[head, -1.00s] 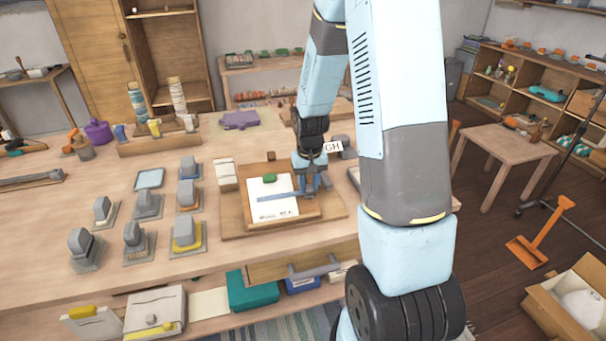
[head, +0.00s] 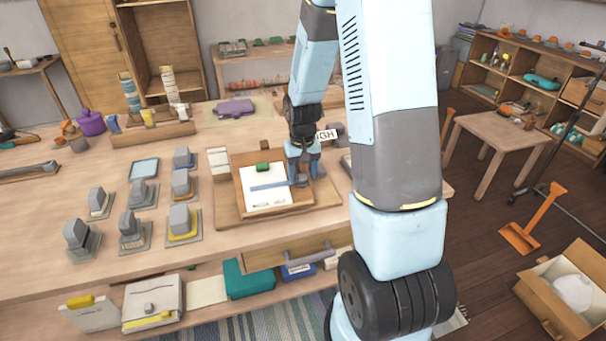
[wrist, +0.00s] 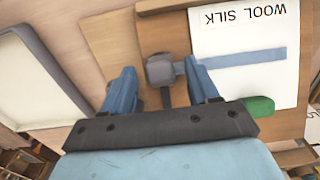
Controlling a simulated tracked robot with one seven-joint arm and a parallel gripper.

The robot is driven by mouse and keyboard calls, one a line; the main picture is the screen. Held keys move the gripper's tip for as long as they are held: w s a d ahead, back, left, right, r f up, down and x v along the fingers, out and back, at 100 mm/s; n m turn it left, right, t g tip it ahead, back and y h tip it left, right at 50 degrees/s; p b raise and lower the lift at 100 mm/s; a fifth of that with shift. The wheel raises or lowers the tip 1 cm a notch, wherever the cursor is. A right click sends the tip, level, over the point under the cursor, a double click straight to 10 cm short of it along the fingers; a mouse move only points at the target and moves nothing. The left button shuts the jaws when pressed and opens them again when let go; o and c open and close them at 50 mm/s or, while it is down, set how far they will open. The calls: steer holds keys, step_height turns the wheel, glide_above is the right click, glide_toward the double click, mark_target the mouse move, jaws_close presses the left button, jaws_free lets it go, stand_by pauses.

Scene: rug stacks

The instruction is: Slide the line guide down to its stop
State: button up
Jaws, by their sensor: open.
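The line guide is a flat blue-grey bar (head: 268,186) lying across a white card (head: 266,200) on a wooden board. In the wrist view the bar (wrist: 245,58) ends in a grey block (wrist: 160,70) just off the card's edge, over a dark slot in the wood. My gripper (head: 302,172) is at the bar's right end in the head view. In the wrist view its blue fingers (wrist: 159,72) are open, one on each side of the block. I cannot tell whether they touch it. The slot's end is partly hidden by my gripper.
A green piece (head: 263,167) sits at the card's top edge, and shows close to my gripper in the wrist view (wrist: 259,106). A grey-rimmed tray (wrist: 35,75) lies beside the board. Several grey-topped stamps (head: 132,228) stand on the bench to the left.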

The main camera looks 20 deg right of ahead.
mark_target(302, 175)
step_height(302, 175, up, 13)
steer(key=shift+r, duration=0.15)
stand_by(0.4)
steer(key=s+a+r+t, duration=0.2)
steer(key=s+r, duration=0.6)
steer(key=s, duration=0.3)
steer(key=s+a+r+n+t, duration=0.1)
steer(key=s+a+r+t, duration=0.1)
steer(key=s+r, duration=0.7)
steer(key=shift+s+a+t, duration=0.15)
steer(key=shift+s+t, duration=0.65)
steer(key=shift+s, duration=0.3)
steer(key=shift+r, duration=0.1)
stand_by(2.6)
